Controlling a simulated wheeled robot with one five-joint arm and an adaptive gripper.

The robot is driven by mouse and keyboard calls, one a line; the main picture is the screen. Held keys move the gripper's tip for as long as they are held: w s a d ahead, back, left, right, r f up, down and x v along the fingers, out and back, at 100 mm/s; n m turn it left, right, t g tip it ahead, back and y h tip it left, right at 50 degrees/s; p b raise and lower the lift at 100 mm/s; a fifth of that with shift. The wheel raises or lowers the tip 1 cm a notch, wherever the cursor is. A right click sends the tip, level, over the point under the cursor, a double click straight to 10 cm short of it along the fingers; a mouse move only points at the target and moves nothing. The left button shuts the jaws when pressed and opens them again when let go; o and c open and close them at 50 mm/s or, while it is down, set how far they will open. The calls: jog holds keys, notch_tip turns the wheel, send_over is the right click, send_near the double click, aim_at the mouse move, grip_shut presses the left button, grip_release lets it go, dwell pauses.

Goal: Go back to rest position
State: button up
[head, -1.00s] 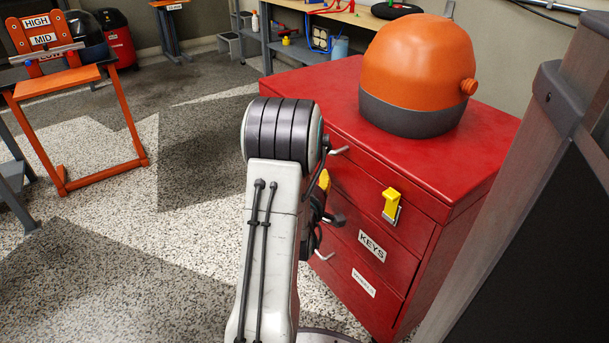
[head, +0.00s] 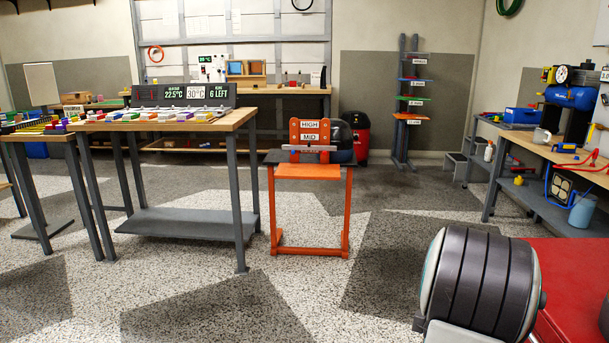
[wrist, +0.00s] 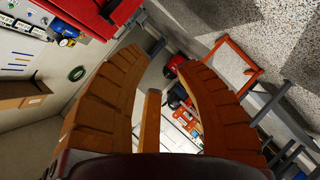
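My gripper (wrist: 163,65) shows in the wrist view with its two brown-orange fingers apart. Nothing is between them, and the room's floor and wall show through the gap. In the head view, the dark ribbed joint of my arm stands at the bottom right, in front of the red cabinet (head: 572,275). My gripper is not visible in the head view. The red cabinet also shows at the upper left of the wrist view (wrist: 62,15).
An orange stand (head: 312,170) with HIGH and MID labels is ahead. A wooden-topped table (head: 170,122) with coloured pieces is on the left. A workbench (head: 545,150) is at the right, and a coloured shelf rack (head: 411,98) stands behind. Speckled floor between them is open.

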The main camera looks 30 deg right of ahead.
jog(key=w+a+r+t+y+p, duration=0.1)
jog(key=w+a+r+y+p, duration=0.3)
jog(key=a+r+p, duration=0.55)
jog(key=w+a+r+y+p, duration=0.4)
jog(key=a+r+p, duration=0.3)
jog(key=a+r, duration=0.55)
jog(key=s+a+r+g+y+p, duration=0.2)
jog(key=s+a+r+p, duration=0.4)
jog(key=a, duration=0.3)
jog(key=s+a+r+g+y+p, duration=0.1)
jog(key=s+a+r+p, duration=0.5)
jog(key=a, duration=0.3)
jog(key=shift+s+a+r+g+y+p, duration=0.15)
jog(key=shift+a+r+g+y+p, duration=0.2)
jog(key=shift+r+p, duration=0.45)
jog(key=shift+d, duration=0.1)
